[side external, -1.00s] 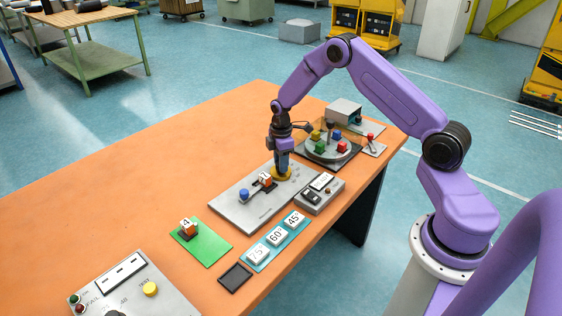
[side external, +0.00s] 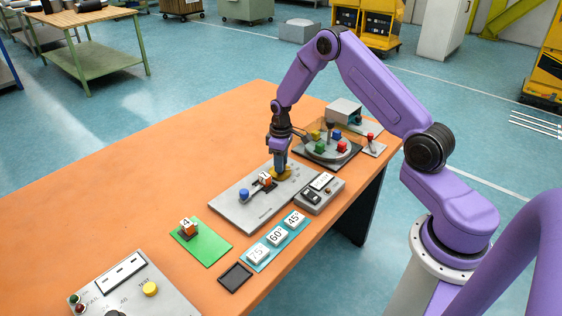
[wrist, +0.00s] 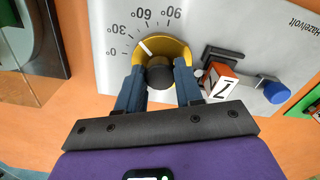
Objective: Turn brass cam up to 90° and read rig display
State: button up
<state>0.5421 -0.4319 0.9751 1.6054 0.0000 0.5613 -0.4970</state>
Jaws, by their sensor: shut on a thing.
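The brass cam (side external: 285,174) sits on the grey plate (side external: 232,212); in the wrist view it is a yellow disc (wrist: 178,47) with a dark round knob (wrist: 160,73). Its white line points near 30° on the printed scale (wrist: 143,15), which runs from 0° to 90°. My gripper (wrist: 160,78) is shut on the knob, one finger on each side; in the side view it (side external: 281,172) points down at the cam. A small grey box with a display (side external: 320,181) stands right of the plate; I cannot read its text.
A numbered white-and-orange block (wrist: 218,82) and a blue knob (wrist: 277,92) sit on the plate close to the cam. A round platform with coloured blocks (side external: 326,147) stands behind. White tiles marked 75°, 60° and 45° (side external: 277,236) and a green mat (side external: 208,250) lie nearer the front.

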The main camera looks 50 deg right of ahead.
jog(key=m, duration=0.5)
jog(key=shift+a+m, duration=0.1)
jog(key=shift+m, duration=2.3)
jog(key=o, duration=1)
jog(key=shift+o, duration=0.2)
notch_tip(320, 180, up, 18)
jog(key=shift+f, duration=0.25)
